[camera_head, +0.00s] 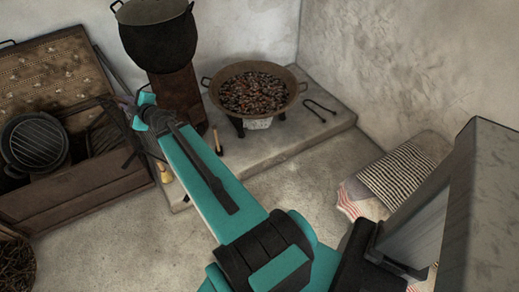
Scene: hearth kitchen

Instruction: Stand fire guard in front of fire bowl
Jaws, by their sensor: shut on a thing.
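The fire bowl (256,88) is a wide, two-handled pan full of glowing coals, standing on dark feet on the raised hearth. My teal arm reaches from the lower right toward the wooden chest on the left. My gripper (130,128) is at the chest's right end, small and partly hidden by my arm. It is shut on a dark, thin-framed thing, which looks like the fire guard (88,122), inside or just above the chest. Its full outline and the exact grip are hard to make out. No guard stands in front of the bowl.
The open chest (70,207) also holds a round grill (36,142). A black pot (157,40) stands on a rusty stove beside the bowl. A striped cushion (400,178) lies at right. Floor before the hearth is partly clear.

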